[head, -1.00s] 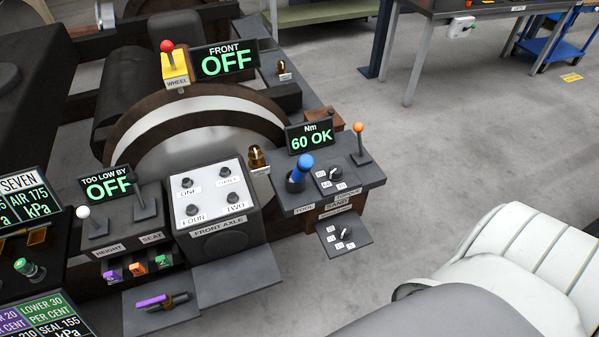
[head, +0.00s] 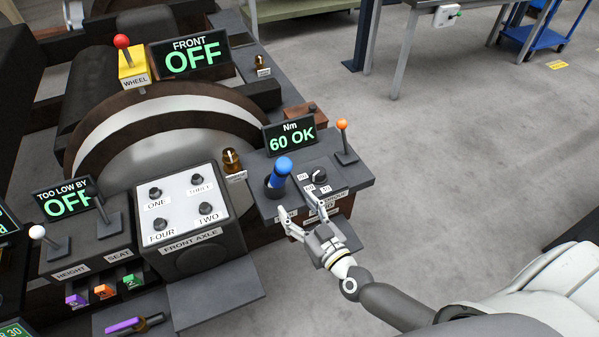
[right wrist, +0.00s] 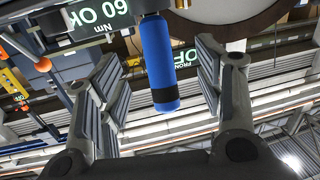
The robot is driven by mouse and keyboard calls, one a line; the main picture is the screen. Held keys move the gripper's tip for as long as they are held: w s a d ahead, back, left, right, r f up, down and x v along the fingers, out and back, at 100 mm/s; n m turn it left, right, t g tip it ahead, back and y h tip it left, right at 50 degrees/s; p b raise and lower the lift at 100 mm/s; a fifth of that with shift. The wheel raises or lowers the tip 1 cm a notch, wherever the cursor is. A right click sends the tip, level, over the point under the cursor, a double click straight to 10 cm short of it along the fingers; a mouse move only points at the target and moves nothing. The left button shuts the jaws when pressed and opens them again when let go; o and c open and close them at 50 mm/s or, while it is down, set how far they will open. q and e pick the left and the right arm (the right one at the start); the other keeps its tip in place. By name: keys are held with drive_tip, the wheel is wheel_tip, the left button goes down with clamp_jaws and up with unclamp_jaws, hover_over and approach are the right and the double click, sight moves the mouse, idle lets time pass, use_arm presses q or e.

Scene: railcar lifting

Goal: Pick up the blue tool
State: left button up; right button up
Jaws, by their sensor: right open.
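The blue tool (head: 280,172) stands upright, leaning slightly, in a dark holder on the small black stand in the head view. Its blue handle with a black band (right wrist: 158,60) hangs between the open fingers in the right wrist view, where the picture is upside down. My right gripper (head: 302,205) is open and empty, just in front of the tool on the near side, its fingers apart from the handle. The lower part of the tool is hidden in its holder. My left gripper is not in view.
The "60 OK" display (head: 291,136) stands right behind the tool. A black knob (head: 320,175) and an orange-topped lever (head: 342,140) are to its right, and a brass-coloured piece (head: 231,160) to its left.

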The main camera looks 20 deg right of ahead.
sight(283, 182)
drive_tip(key=w, duration=0.1)
drive_tip(key=w+r, duration=0.1)
drive_tip(key=w, duration=0.2)
drive_tip(key=shift+w+a+r, duration=0.3)
drive_tip(key=shift+w, duration=0.05)
drive_tip(key=shift+w+a+f, duration=0.1)
drive_tip(key=shift+w+a, duration=0.05)
drive_tip(key=shift+w, duration=1.4)
drive_tip(key=shift+w+a+f, duration=0.1)
drive_tip(key=shift+w+a, duration=0.05)
drive_tip(key=shift+w, duration=1.4)
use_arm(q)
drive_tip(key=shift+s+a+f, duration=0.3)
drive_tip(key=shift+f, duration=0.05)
use_arm(e)
drive_tip(key=shift+s, duration=0.1)
drive_tip(key=shift+c, duration=0.6)
drive_tip(key=c, duration=1.2)
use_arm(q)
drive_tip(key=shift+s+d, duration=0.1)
use_arm(e)
drive_tip(key=shift+r, duration=0.1)
clamp_jaws()
